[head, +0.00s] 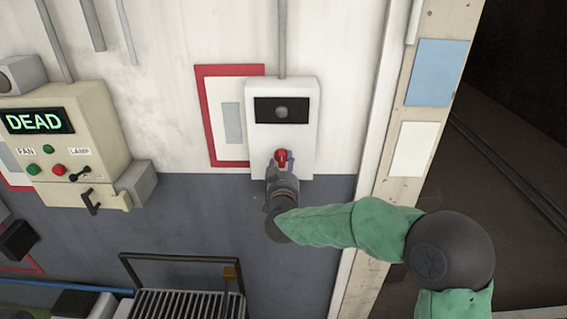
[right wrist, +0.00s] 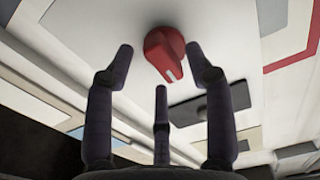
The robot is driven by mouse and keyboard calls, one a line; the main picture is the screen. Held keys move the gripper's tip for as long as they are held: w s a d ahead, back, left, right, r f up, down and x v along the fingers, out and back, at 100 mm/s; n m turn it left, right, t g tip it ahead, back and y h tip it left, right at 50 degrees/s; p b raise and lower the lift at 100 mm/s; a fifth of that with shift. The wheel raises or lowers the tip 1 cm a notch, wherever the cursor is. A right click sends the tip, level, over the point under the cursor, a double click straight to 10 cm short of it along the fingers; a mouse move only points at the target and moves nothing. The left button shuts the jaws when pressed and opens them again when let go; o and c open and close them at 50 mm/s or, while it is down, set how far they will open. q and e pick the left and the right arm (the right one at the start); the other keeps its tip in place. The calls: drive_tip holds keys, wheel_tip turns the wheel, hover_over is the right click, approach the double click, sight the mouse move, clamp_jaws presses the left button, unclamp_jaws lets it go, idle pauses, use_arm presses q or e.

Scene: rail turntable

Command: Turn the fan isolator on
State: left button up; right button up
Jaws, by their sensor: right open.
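The isolator is a white wall box (head: 302,91) with a black panel and a round, dull grey lamp (head: 281,112). A red rotary knob (head: 282,154) is low on its front. My right gripper (head: 283,170) is at the knob, coming from below. In the right wrist view the knob (right wrist: 163,52) lies between and just beyond the two outer fingertips, with gaps on both sides. The fingers are spread and hold nothing. A pale mark shows on the knob's edge. My left gripper is not in view.
A beige control box (head: 105,119) at left has a display (head: 36,122) reading DEAD, buttons and a black handle. A red-framed notice (head: 205,110) hangs beside the isolator. A metal rack (head: 190,303) stands below. A doorway post (head: 437,85) is at right.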

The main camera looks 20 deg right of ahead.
drive_tip(key=shift+w+d, duration=0.2)
drive_tip(key=shift+w, duration=0.2)
clamp_jaws()
